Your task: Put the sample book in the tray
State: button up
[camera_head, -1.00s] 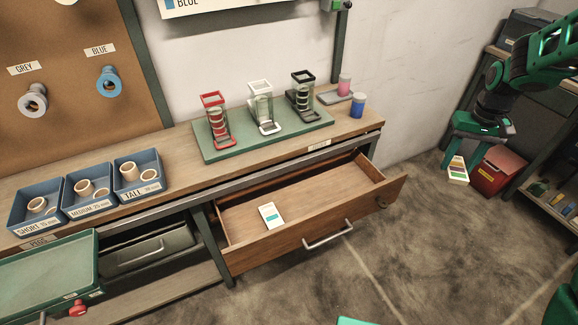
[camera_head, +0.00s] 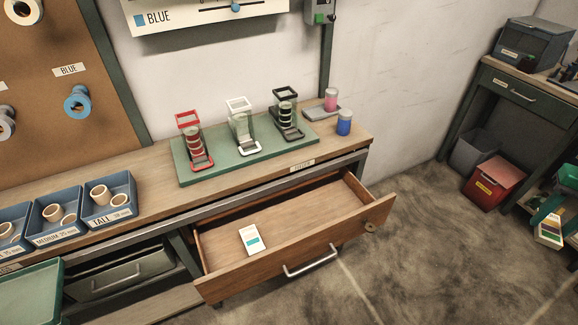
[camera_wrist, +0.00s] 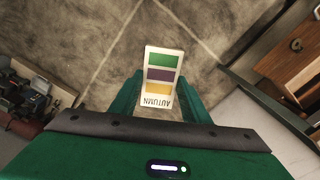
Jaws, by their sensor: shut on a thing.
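The sample book is a small white block marked AUTUMN with green, purple and yellow bands. It shows in the wrist view (camera_wrist: 161,75) and at the right edge of the head view (camera_head: 548,231). My gripper (camera_wrist: 158,92) is shut on it, a finger at each side, and holds it over the concrete floor. In the head view my gripper (camera_head: 549,212) is partly cut off by the frame. A green tray (camera_head: 28,292) lies at the lower left, only partly in view. I cannot tell whether this is the task's tray.
An open wooden drawer (camera_head: 318,243) juts from the bench and holds a white card with a teal band (camera_head: 252,240). Blue bins (camera_head: 108,215) and a green board (camera_head: 252,150) with dispensers stand on the bench. A red box (camera_head: 493,184) is near my gripper.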

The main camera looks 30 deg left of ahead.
aim_at(41, 295)
jog(key=u, duration=0.05)
jog(key=k, duration=2.2)
jog(key=u, duration=1.4)
jog(key=i, duration=0.7)
jog(key=u, duration=0.1)
